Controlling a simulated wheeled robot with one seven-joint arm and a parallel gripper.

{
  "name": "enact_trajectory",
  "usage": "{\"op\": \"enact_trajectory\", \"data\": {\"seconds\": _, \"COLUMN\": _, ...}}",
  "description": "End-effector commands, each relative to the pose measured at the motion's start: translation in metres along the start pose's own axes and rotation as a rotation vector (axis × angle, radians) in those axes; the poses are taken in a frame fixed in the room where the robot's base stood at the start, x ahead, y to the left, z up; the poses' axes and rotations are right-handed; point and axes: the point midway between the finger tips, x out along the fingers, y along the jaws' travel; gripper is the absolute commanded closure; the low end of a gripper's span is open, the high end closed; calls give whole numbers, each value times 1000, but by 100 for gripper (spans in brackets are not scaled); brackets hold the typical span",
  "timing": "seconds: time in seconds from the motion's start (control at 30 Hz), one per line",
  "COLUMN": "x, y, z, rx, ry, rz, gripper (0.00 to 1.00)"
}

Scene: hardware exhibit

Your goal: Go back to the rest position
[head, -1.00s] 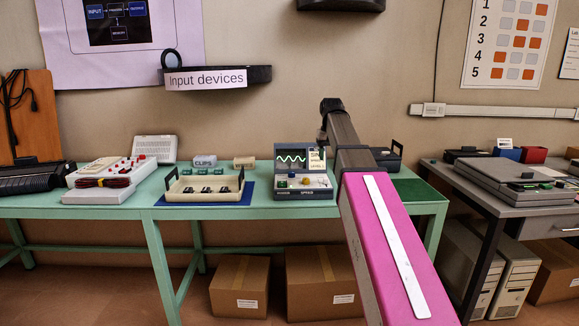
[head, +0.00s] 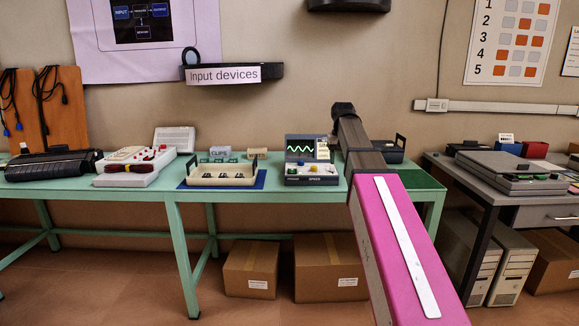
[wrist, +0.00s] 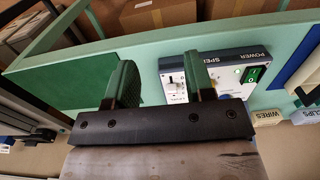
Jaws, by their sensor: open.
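My gripper (wrist: 162,82) shows in the wrist view with its two dark green fingers apart and nothing between them. The wrist view looks upside down onto the green bench (wrist: 130,46). A panel with a green power switch (wrist: 253,74) and a knob appears beyond the right finger; a gap or touch cannot be told. In the head view this device (head: 311,172), with a wave screen, stands on the bench left of my arm. My pink arm reaches toward the bench, and my gripper is hidden there.
The bench also holds a cream tray (head: 222,176), a clips box (head: 220,152), a wires box (head: 257,154) and a white device (head: 137,160). A grey table (head: 510,185) with a flat case stands at right. Cardboard boxes (head: 328,268) lie under the bench. Floor in front is clear.

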Motion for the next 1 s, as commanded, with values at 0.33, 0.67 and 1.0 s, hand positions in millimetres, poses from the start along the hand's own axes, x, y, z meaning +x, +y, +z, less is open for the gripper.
{"op": "enact_trajectory", "data": {"seconds": 0.33, "x": 58, "y": 0, "z": 16, "rx": 0, "ry": -2, "rz": 0, "gripper": 51}}
{"op": "enact_trajectory", "data": {"seconds": 0.67, "x": 164, "y": 0, "z": 56, "rx": 0, "ry": -3, "rz": 0, "gripper": 51}}
{"op": "enact_trajectory", "data": {"seconds": 1.0, "x": 277, "y": 0, "z": 122, "rx": 0, "ry": -1, "rz": 0, "gripper": 51}}
